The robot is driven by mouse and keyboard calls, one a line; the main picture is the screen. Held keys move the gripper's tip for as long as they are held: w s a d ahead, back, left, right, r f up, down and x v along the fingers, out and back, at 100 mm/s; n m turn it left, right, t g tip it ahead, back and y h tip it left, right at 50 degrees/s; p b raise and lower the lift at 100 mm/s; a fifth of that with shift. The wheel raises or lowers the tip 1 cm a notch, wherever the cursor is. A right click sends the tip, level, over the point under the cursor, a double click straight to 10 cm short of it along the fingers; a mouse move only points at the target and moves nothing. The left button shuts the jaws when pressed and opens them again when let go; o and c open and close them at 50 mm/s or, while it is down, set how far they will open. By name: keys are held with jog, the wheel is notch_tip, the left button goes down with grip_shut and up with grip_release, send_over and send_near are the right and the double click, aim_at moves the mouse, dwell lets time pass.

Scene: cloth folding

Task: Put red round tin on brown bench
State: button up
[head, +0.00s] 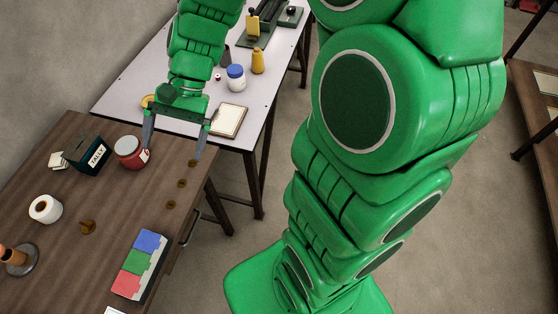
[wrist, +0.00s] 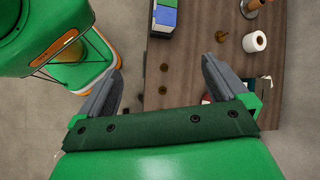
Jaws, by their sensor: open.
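The red round tin (head: 131,152) has a pale lid and stands upright on the brown bench (head: 110,215), near its far side. My gripper (head: 172,153) is open over the bench's far right corner, just right of the tin. Its left finger overlaps the tin's right edge in the head view; I cannot tell whether they touch. In the wrist view my gripper (wrist: 161,66) has nothing between its fingers. A small red patch (wrist: 207,98) shows beside the right finger there, mostly hidden; it is likely the tin.
A dark TALLY box (head: 90,157) stands left of the tin. A white roll (head: 45,208), a coloured block (head: 139,265) and small brown discs (head: 182,183) lie on the bench. Behind is a white table (head: 130,75) with a blue-lidded jar (head: 236,77) and yellow bottle (head: 258,60).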

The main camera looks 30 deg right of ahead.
jog(key=s+d+r+n+t+h, duration=0.1)
jog(key=s+d+r+n+h, duration=0.1)
jog(key=s+d, duration=0.5)
jog(key=s+d+r+n+t+h, duration=0.1)
jog(key=s+d+r+n+h, duration=0.1)
jog(key=s+d, duration=0.5)
jog(key=s+n+h, duration=0.1)
jog(key=s+h, duration=0.1)
jog(key=s, duration=0.1)
jog(key=shift+d+h, duration=0.3)
jog(key=shift+d, duration=0.05)
